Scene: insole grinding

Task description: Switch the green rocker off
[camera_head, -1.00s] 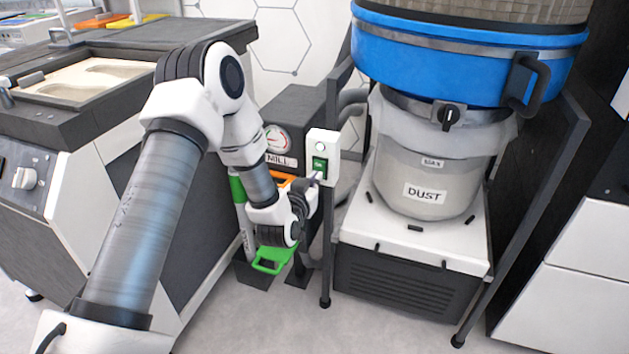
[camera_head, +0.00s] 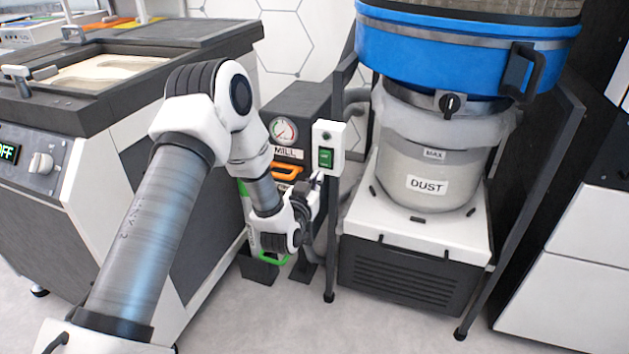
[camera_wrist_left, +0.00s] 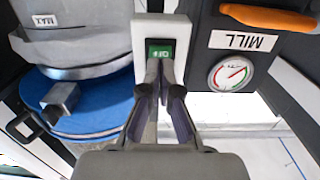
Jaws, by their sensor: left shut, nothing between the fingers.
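The green rocker (camera_head: 326,157) sits in the front of a white switch box (camera_head: 329,136) on a dark post. A small round lamp (camera_head: 326,136) above the rocker looks dark. My left gripper (camera_head: 319,176) is shut and empty, its tips at the lower part of the rocker in the head view. In the left wrist view, the rocker (camera_wrist_left: 160,46) shows upside-down lettering just beyond the fingertips (camera_wrist_left: 160,66), which overlap its edge. I cannot tell whether they touch it. My right gripper is not in view.
The blue-topped dust collector (camera_head: 430,190) stands right of the post. Behind my left arm are the dark MILL unit (camera_head: 290,105) with a gauge and an orange handle (camera_head: 286,171). A green handle (camera_head: 272,258) is low down. A machine cabinet (camera_head: 100,190) stands left.

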